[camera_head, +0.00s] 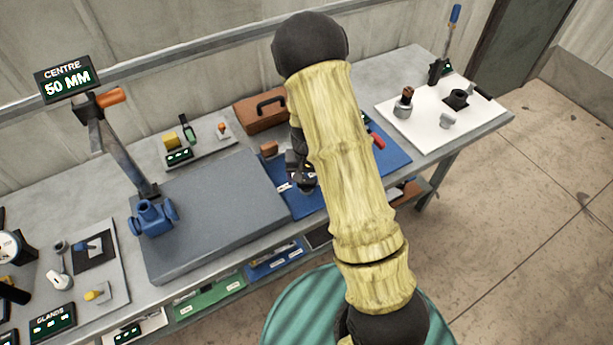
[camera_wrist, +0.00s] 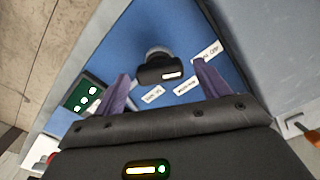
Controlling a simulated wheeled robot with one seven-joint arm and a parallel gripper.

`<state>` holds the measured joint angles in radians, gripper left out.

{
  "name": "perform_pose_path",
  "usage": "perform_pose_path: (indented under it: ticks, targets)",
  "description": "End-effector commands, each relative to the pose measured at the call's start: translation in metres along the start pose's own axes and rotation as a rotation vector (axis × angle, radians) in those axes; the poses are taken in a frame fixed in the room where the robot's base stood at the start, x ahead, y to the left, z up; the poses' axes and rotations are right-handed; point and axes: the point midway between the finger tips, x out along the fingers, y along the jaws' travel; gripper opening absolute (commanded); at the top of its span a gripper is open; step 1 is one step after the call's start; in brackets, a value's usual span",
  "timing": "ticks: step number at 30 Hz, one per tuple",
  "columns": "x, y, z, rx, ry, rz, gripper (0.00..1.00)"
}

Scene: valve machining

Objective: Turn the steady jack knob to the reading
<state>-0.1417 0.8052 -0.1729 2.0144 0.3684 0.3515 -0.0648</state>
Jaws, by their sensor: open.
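The steady jack knob appears to be the dark knob (camera_wrist: 155,71) on the blue mat (camera_wrist: 118,52) in the wrist view. It has a pale bar on its near face, a grey round part behind it, and white labels around it, too small to read surely. My gripper (camera_wrist: 162,80) is open, its two purple fingers spread to either side of the knob in the picture; I cannot tell how far above it they are. In the head view my gripper (camera_head: 303,178) is over the blue mat, and my arm hides much there. A sign (camera_head: 66,82) reads "CENTRE 50 MM".
A grey plate (camera_head: 215,205) with a blue clamp (camera_head: 152,218) lies left of the mat. A brown toolbox (camera_head: 262,112) stands behind. A white board (camera_head: 425,125) with metal parts is at right. A dark green panel (camera_wrist: 88,96) stands beside the knob in the wrist view.

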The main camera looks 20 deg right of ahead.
Motion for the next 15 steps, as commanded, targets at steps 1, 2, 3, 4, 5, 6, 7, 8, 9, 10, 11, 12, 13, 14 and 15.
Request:
perform_pose_path:
  ticks: [1,2,3,4,5,6,7,8,9,10,11,12,13,14,15]
  targets:
    - [0.0001,-0.0001,-0.0002,0.0,0.0,0.0,0.75]
    - [0.0001,-0.0001,-0.0002,0.0,0.0,0.0,0.75]
    - [0.0,-0.0001,-0.0002,0.0,0.0,0.0,0.75]
    - [0.0,-0.0001,-0.0002,0.0,0.0,0.0,0.75]
    - [0.0,0.0,-0.0002,0.0,0.0,0.0,0.75]
    - [-0.0001,0.0,-0.0002,0.0,0.0,0.0,0.71]
    - [-0.0001,0.0,-0.0001,0.0,0.0,0.0,0.65]
    - [-0.0001,0.0,-0.0002,0.0,0.0,0.0,0.59]
    - [-0.0002,0.0,-0.0001,0.0,0.0,0.0,0.51]
    - [-0.0002,0.0,-0.0001,0.0,0.0,0.0,0.45]
    - [-0.0002,0.0,-0.0001,0.0,0.0,0.0,0.39]
    - [-0.0002,0.0,-0.0001,0.0,0.0,0.0,0.31]
    - [-0.0003,-0.0001,-0.0001,0.0,0.0,0.0,0.3]
    - [-0.0003,-0.0001,-0.0002,0.0,0.0,0.0,0.3]
    - [-0.0003,-0.0001,-0.0001,0.0,0.0,0.0,0.3]
